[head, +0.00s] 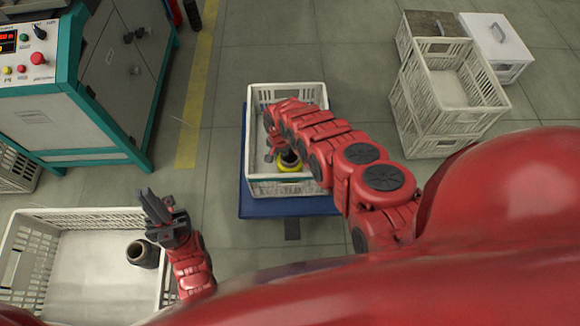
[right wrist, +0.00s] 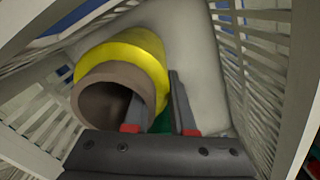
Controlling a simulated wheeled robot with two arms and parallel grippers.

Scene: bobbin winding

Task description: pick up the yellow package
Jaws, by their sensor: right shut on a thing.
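The yellow package (head: 290,165) is a brown tube with a yellow winding, inside the white crate (head: 287,94) on a blue base. In the right wrist view the yellow package (right wrist: 140,62) lies tilted with its open tube end facing the camera. My right gripper (right wrist: 160,105) is shut on its wall, one finger at the tube opening and the other outside the yellow band. In the head view my right arm hides part of the package. My left gripper (head: 153,206) is above the right side of the lower left crate, apart from the package; its finger gap is unclear.
A dark bobbin (head: 143,254) stands in the lower left white crate (head: 68,214). A teal-edged control cabinet (head: 75,128) is at the upper left. Empty white crates (head: 440,122) stand at the upper right. Slatted crate walls surround my right gripper closely. Floor between the crates is clear.

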